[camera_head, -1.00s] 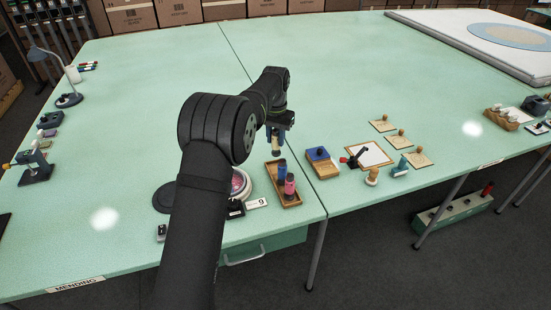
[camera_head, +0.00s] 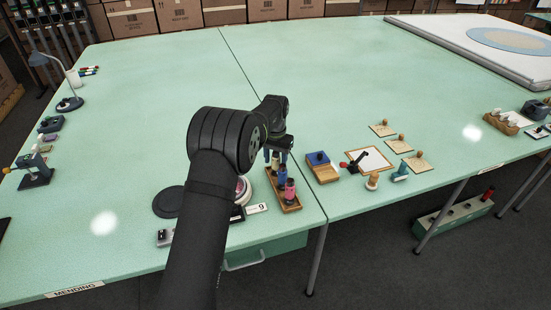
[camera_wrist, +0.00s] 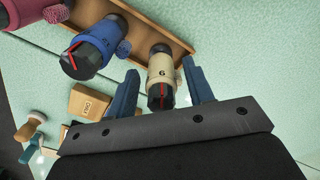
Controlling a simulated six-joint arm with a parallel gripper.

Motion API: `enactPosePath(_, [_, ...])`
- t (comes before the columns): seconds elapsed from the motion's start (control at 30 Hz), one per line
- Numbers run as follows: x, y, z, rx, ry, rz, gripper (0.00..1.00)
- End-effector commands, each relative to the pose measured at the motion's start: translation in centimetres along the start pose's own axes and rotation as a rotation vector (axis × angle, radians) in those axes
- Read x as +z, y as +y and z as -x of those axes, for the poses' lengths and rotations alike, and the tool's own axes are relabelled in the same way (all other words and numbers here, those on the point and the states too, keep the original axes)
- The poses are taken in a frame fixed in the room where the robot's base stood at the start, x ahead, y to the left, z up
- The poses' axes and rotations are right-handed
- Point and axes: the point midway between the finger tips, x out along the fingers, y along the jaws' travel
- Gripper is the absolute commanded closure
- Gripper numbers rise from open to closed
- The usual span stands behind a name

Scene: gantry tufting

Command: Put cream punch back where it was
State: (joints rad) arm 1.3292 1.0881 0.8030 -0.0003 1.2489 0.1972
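The cream punch (camera_wrist: 160,72), with a black end marked in red, stands at one end of the wooden tray (camera_wrist: 150,28) in the wrist view. My gripper (camera_wrist: 162,68) is open, with one blue finger on each side of the punch and a gap visible on both sides. The blue punch (camera_wrist: 90,45) and the pink punch (camera_wrist: 35,10) are in the same row of the tray. In the head view, my gripper (camera_head: 276,155) is over the far end of the tray (camera_head: 292,208), with the blue punch (camera_head: 282,176) and pink punch (camera_head: 290,190) nearer the front.
A wooden box with a blue pad (camera_head: 319,160) stands right of the tray. A framed white sheet (camera_head: 372,160) and several stamped cards lie further right. A number card (camera_head: 257,208) and a round pink-topped dish (camera_head: 242,190) are left. The table behind is clear.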

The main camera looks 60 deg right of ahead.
Motion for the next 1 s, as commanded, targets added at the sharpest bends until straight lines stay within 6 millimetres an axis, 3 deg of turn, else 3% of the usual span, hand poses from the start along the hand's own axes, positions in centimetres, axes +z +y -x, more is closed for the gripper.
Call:
enactPosePath(0.37, [0.0, 0.0, 0.6, 0.0, 0.002, 0.0, 0.5])
enactPosePath(0.47, [-0.1, 0.0, 1.9, -0.001, 0.003, 0.0, 0.5])
enactPosePath(0.8, [-0.1, 0.0, 9.0, -0.001, 0.003, 0.0, 0.5])
enactPosePath(1.0, [0.0, 0.0, 11.7, 0.0, 0.002, 0.0, 0.5])
